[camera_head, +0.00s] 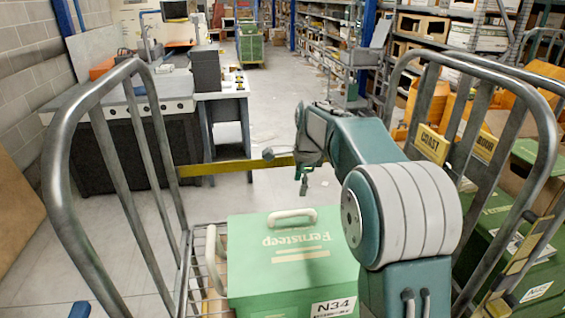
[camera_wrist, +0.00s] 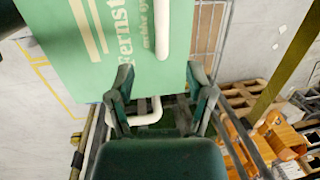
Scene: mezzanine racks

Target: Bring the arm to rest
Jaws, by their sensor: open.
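My arm is raised and folded in front of me, with its teal links at the right of the head view. My gripper (camera_head: 303,180) hangs at the arm's far end, above and beyond a green box marked "Fernsteep" (camera_head: 290,262). In the wrist view my gripper (camera_wrist: 160,85) has its two dark green fingers spread apart with nothing held between them. The same green box (camera_wrist: 110,40) fills the upper middle there, and its white handle (camera_wrist: 162,25) shows just beyond the fingers. The fingers look apart from the box.
The box sits in a wire-based cart with tall grey side rails (camera_head: 145,180). A yellow bar (camera_head: 235,167) crosses beyond it. A workbench (camera_head: 225,95) stands at left, racks (camera_head: 430,30) at right. More green boxes (camera_head: 520,255) are at right. The central aisle floor is largely clear.

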